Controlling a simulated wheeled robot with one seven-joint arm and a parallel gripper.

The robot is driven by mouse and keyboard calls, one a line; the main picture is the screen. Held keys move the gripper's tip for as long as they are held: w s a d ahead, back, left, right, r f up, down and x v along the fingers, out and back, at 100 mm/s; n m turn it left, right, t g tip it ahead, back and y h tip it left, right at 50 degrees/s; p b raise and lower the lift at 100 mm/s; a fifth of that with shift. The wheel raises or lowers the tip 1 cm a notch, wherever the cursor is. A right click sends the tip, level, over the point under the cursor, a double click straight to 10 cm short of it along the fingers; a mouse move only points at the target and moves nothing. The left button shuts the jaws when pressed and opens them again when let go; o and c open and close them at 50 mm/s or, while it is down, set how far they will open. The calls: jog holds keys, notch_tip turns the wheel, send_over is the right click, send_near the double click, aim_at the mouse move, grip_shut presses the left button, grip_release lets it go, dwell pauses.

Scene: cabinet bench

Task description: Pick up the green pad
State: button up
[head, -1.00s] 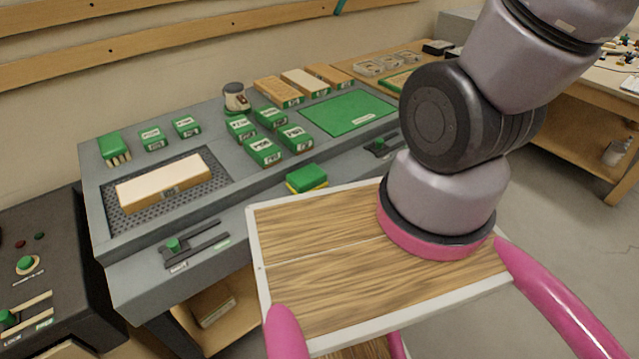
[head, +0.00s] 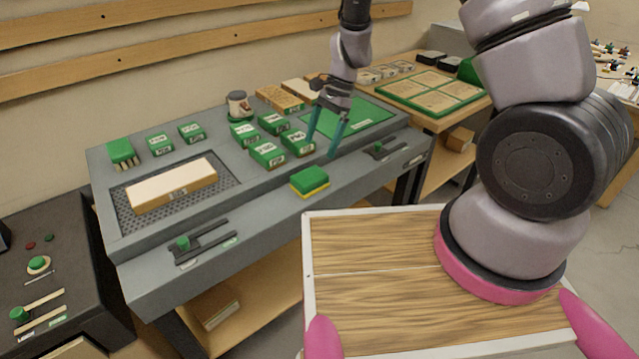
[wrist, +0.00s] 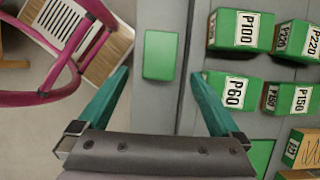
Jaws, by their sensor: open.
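The green pad (head: 310,181) is a small block with a green top and a yellow lower layer. It lies on the grey front ledge of the bench. My gripper (head: 333,146) is open, its two teal fingers pointing down above the bench, to the right of and behind the pad in the head view. In the wrist view the pad (wrist: 160,55) shows as a green rectangle ahead of and between the spread fingers of my gripper (wrist: 158,85). Nothing is between the fingers, and the pad is apart from them.
Several green labelled boxes (head: 267,154) stand behind the pad, one close to a fingertip in the wrist view. A flat green mat (head: 370,118) lies at right. A sanding block (head: 172,184) sits on a perforated plate at left. The ledge around the pad is clear.

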send_over(310, 175)
jog(key=d, duration=0.2)
jog(key=f, duration=0.2)
jog(key=w+f, duration=0.1)
jog(key=f, duration=0.1)
jog(key=shift+f, duration=0.35)
jog(key=shift+x, duration=2.95)
jog(key=shift+a+f, duration=0.1)
jog(key=c, duration=1.2)
